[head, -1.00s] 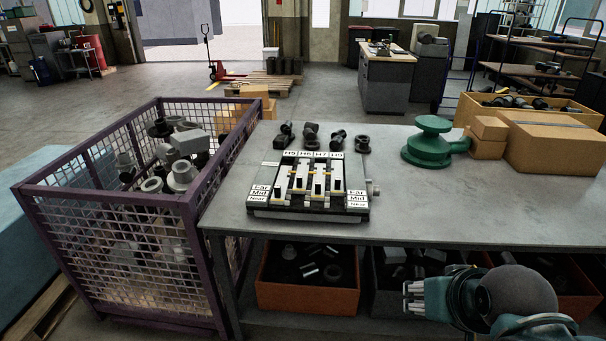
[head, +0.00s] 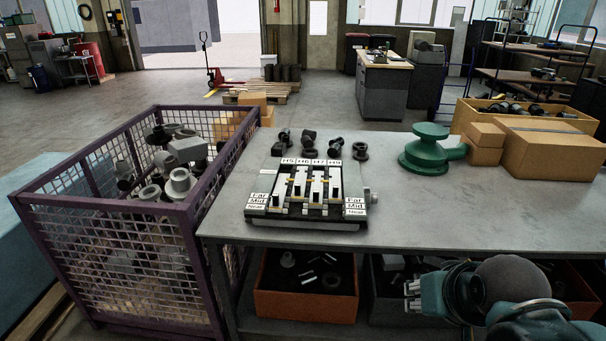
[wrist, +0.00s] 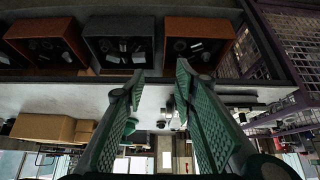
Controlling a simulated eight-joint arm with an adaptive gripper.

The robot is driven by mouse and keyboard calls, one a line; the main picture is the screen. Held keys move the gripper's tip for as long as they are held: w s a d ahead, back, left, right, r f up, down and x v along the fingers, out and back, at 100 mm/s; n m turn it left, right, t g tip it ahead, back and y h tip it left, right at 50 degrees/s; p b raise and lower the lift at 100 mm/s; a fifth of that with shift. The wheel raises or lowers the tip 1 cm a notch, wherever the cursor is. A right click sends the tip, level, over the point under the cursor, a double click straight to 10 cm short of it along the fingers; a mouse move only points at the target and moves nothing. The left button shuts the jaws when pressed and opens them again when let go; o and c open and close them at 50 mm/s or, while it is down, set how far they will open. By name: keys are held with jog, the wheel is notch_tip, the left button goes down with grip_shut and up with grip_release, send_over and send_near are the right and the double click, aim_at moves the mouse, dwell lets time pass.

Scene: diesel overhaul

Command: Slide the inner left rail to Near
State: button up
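A flat slider board (head: 308,226) lies on the workbench. It has several light rails side by side under the labels H5, H6, H7 and H9, with Far, Mid and Near marks at both sides. The inner left rail (head: 298,188) is under H6; its dark handle seems to sit around the Mid mark, though it is small here. My gripper (head: 411,296) is low at the right, in front of the bench edge and away from the board. In the wrist view my gripper (wrist: 160,75) is open, with nothing between its green fingers.
The grey workbench (head: 450,210) has a clear area right of the board. Several dark fittings (head: 309,139) stand behind it. A green part (head: 427,152) and cardboard boxes (head: 545,148) are at the back right. A purple mesh crate (head: 190,222) stands left; bins (head: 305,303) sit below.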

jog(key=w+a+r+g+p, duration=0.1)
jog(key=w+a+r+p, duration=0.3)
jog(key=w, duration=0.5)
jog(key=w+a+r+g+p, duration=0.15)
jog(key=w+a+r, duration=0.3)
jog(key=w, duration=0.45)
jog(key=w+a+r+g+p, duration=0.1)
jog(key=w+a+r+p, duration=0.3)
jog(key=w, duration=0.5)
jog(key=g+p, duration=0.3)
jog(key=p, duration=0.5)
send_over(298, 184)
jog(key=f, duration=1)
jog(key=shift+d, duration=0.2)
jog(key=shift+w+a+f+g, duration=0.1)
jog(key=shift+a+f+g, duration=0.15)
jog(key=shift+a+f, duration=0.1)
jog(key=shift+f, duration=0.15)
jog(key=shift+f+p, duration=0.4)
jog(key=shift+f, duration=3.35)
jog(key=shift+c, duration=0.2)
